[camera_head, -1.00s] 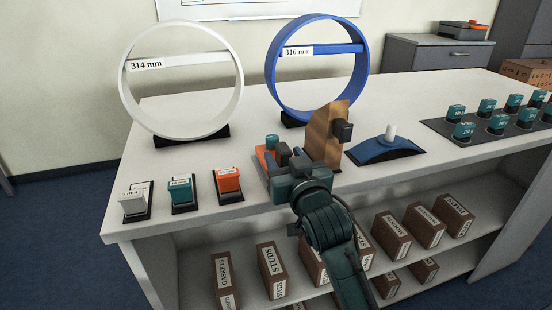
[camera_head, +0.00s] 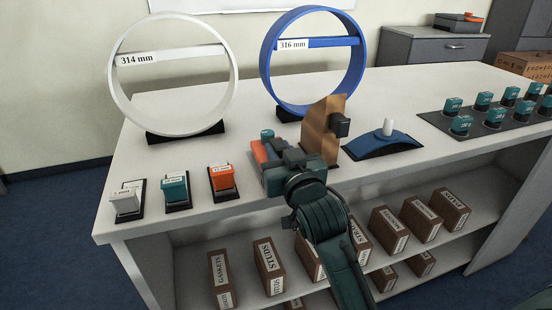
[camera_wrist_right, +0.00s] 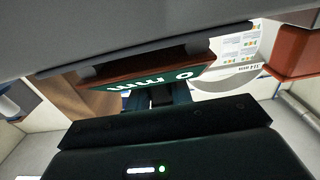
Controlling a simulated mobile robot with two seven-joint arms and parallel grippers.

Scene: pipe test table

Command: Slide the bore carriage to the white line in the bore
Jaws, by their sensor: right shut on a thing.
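In the wrist view the dark right fingers (camera_wrist_right: 162,96) reach up to a green face with white "mm" lettering (camera_wrist_right: 158,80). A curved tan upright piece (camera_head: 322,128) with a black block (camera_head: 340,125) stands just right of the gripper. I cannot make out the white line. My left gripper is not in view.
A white ring (camera_head: 118,90) marked 314 mm and a blue ring (camera_head: 268,75) marked 316 mm stand behind. White, teal and orange blocks (camera_head: 222,176) stand at front left. A blue curved stand (camera_head: 382,147) lies right. Teal weights fill a dark mat farther right.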

